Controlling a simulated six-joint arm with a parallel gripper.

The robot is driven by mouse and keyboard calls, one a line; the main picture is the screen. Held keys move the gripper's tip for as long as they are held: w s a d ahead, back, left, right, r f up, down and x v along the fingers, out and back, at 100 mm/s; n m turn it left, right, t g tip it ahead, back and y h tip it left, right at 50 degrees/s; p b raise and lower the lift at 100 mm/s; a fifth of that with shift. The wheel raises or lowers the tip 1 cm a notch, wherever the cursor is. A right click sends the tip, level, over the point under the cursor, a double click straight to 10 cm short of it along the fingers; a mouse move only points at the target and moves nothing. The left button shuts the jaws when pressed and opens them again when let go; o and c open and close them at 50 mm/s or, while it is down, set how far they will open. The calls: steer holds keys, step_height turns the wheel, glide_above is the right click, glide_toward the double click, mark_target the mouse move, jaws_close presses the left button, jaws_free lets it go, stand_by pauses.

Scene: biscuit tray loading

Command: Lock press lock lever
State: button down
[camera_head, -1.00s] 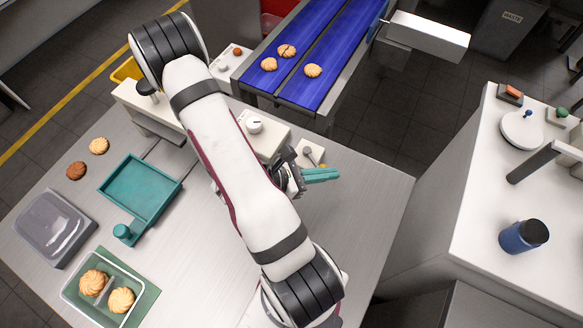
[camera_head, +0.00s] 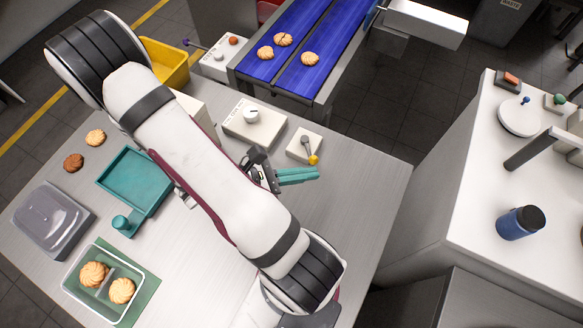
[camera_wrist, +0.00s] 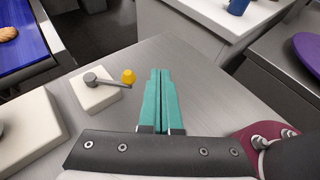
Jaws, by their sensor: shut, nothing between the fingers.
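A small lever with a grey arm and a yellow knob (camera_head: 313,160) sits on a cream base block (camera_head: 300,150) on the steel table. In the wrist view the lever arm (camera_wrist: 110,83) runs right from its round pivot to the yellow knob (camera_wrist: 129,76), which lies past the block's edge. My gripper (camera_head: 317,173) has teal fingers and is shut and empty. It is just in front of the knob in the head view. In the wrist view the fingertips (camera_wrist: 160,70) are right of the knob, with a small gap showing. Whether they touch cannot be told.
A cream box with a white dial (camera_head: 250,116) stands left of the lever block. A teal tray (camera_head: 135,183), a clear tub holding biscuits (camera_head: 138,282) and a grey lidded box (camera_head: 52,222) are at left. The table right of my gripper is clear.

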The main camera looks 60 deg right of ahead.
steer(key=a+r, duration=0.3)
steer(key=a, duration=0.4)
steer(key=shift+w, duration=0.4)
steer(key=s+a+f+m+t+y, duration=0.1)
steer(key=s+a+m+y, duration=0.15)
steer(key=m+y, duration=0.9)
steer(key=s+a+m+t+y, duration=0.1)
steer(key=s+m+t+y, duration=0.15)
steer(key=m+y, duration=0.85)
steer(key=s+d+m+t+h, duration=0.6)
steer(key=d+m+t, duration=0.2)
steer(key=m, duration=0.4)
steer(key=s+d+r+m+t+h, duration=0.1)
steer(key=s+d+m+t+h, duration=0.4)
steer(key=m+t, duration=0.5)
steer(key=d+m+h, duration=0.1)
steer(key=d+h, duration=0.1)
steer(key=d, duration=0.1)
steer(key=shift+s+m, duration=0.35)
